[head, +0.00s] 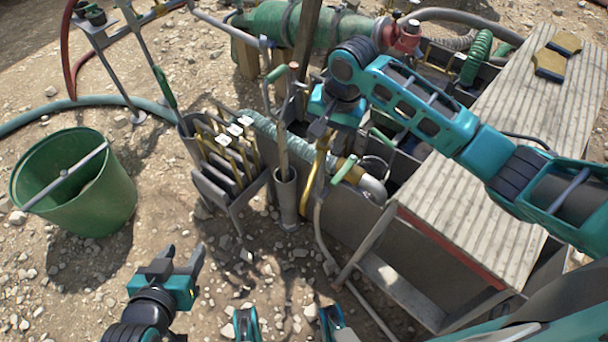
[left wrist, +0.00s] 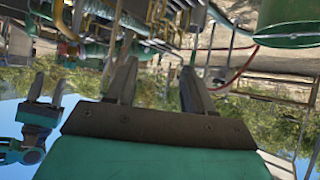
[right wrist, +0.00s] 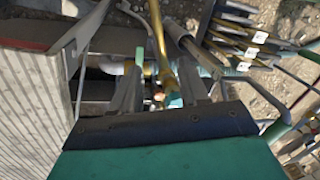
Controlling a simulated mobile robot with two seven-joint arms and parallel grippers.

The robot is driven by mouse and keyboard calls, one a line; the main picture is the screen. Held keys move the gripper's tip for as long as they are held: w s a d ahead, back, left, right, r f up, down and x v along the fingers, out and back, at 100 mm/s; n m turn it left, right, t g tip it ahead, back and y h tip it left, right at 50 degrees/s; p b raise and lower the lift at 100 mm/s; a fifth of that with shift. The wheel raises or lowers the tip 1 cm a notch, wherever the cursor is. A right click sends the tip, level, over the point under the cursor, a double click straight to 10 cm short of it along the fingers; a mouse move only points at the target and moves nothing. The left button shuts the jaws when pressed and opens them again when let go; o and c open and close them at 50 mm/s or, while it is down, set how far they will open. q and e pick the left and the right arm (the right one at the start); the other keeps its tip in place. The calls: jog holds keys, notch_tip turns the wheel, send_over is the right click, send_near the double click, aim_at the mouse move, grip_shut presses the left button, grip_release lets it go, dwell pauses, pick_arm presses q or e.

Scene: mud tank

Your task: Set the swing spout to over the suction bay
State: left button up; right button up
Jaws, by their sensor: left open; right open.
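A brass pipe (head: 315,172), which looks like the swing spout, stands at the near wall of the grey mud tank (head: 345,222), its lower end bending down. My right gripper (head: 318,130) is open just above its upper part. In the right wrist view the brass pipe (right wrist: 158,35) runs down between the open fingers (right wrist: 160,90); I cannot tell whether they touch it. The tank's open bays (head: 405,165) are partly hidden by my right arm, and I cannot tell which is the suction bay. My left gripper (head: 180,262) is open and empty over the gravel, away from the tank.
Green-handled levers (head: 343,170) and a ribbed hose (head: 285,140) crowd the right gripper. A rack of tools (head: 225,175) stands left of it. A wooden deck (head: 460,200) covers the tank's right side. A green bucket (head: 95,205) stands at left. Gravel in front is mostly clear.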

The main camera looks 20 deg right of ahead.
aim_at(314, 173)
jog(key=f+b, duration=0.1)
jog(key=f, duration=0.3)
jog(key=a+f+b, duration=0.1)
jog(key=f, duration=0.2)
jog(key=w+f+b, duration=0.1)
jog(key=f+b, duration=0.1)
jog(key=f, duration=0.2)
jog(key=shift+a+f, duration=0.2)
jog(key=shift+f, duration=0.1)
jog(key=shift+a+f, duration=0.1)
jog(key=shift+f, duration=0.4)
jog(key=shift+c, duration=0.3)
grip_shut()
